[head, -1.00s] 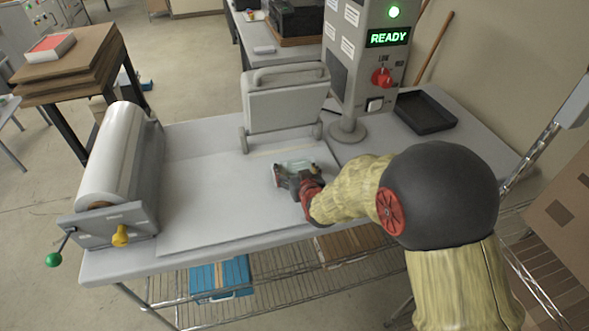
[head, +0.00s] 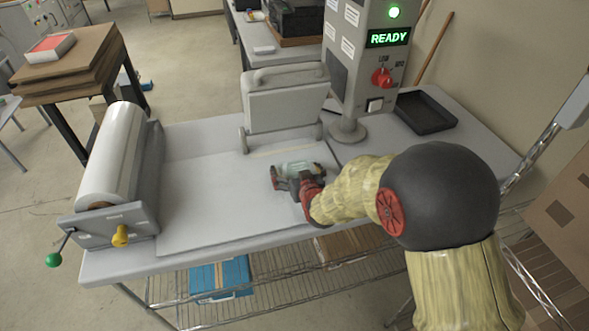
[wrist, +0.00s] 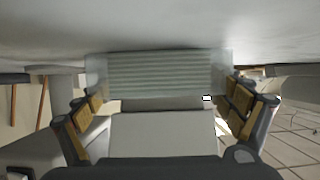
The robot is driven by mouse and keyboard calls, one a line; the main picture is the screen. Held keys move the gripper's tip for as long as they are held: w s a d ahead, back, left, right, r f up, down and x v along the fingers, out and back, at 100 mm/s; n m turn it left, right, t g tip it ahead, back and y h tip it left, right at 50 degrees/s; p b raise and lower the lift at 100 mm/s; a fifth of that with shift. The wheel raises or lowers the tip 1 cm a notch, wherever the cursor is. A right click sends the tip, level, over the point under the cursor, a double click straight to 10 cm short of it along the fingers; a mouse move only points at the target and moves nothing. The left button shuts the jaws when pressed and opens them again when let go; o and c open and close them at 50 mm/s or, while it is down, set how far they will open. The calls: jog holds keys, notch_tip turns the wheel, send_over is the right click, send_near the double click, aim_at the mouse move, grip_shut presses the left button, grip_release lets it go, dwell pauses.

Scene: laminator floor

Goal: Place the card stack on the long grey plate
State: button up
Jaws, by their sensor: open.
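The card stack (head: 298,166) is a pale, greenish, glossy block on the right part of the long grey plate (head: 205,205). In the wrist view the stack (wrist: 160,75) shows its layered edge and appears to rest against the plate (wrist: 150,25), which fills the top of that picture. My gripper (head: 297,175) is open around the stack, low over the plate. In the wrist view its padded fingers (wrist: 165,102) stand to either side of the stack, and small gaps seem to show. The gripper partly hides the stack in the head view.
A film roll (head: 112,150) in a grey holder stands at the plate's left. An upright grey panel with a handle (head: 285,100) stands behind it. A control post (head: 365,60) reading READY and a black tray (head: 425,110) are at the back right. The plate's left part is clear.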

jog(key=v, duration=1.2)
jog(key=shift+f, duration=0.1)
jog(key=s+d+r+m+g+h, duration=0.25)
jog(key=s+d+r+g, duration=0.25)
jog(key=s+d+r, duration=0.95)
jog(key=s+d+g+h, duration=0.1)
jog(key=s+d+g, duration=0.1)
jog(key=s, duration=1.1)
jog(key=shift+f+m, duration=0.35)
jog(key=shift+f, duration=0.1)
notch_tip(320, 180, down, 7)
jog(key=b, duration=0.6)
jog(key=shift+r, duration=0.15)
